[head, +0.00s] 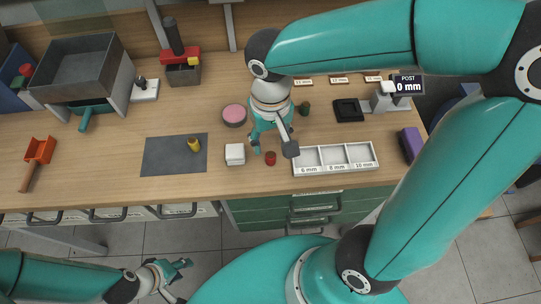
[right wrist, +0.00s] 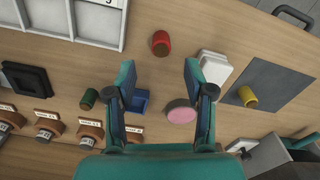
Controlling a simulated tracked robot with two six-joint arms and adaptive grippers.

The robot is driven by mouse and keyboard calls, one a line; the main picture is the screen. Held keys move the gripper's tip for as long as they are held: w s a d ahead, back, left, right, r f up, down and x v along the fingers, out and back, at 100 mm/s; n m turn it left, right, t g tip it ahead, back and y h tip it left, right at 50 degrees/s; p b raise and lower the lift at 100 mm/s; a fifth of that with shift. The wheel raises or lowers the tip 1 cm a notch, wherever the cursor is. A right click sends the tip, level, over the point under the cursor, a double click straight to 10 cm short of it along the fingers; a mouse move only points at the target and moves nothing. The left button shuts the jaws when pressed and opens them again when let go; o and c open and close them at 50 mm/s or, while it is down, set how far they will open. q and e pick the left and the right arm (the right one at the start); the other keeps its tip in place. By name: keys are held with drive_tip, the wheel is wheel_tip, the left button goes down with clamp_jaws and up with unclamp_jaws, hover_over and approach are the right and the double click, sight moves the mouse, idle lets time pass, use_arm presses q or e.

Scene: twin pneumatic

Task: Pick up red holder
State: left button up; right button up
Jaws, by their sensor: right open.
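A white block (head: 235,154) stands left of the red holder. A pink-topped round tin (head: 234,115), a green holder (head: 304,108), a blue piece (right wrist: 140,101) and a yellow holder (head: 194,145) on a grey mat (head: 160,155) are nearby.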

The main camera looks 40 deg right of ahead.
sight(270, 153)
drive_tip(key=shift+s+a+f, duration=0.15)
drive_tip(key=shift+f, duration=2.6)
clamp_jaws()
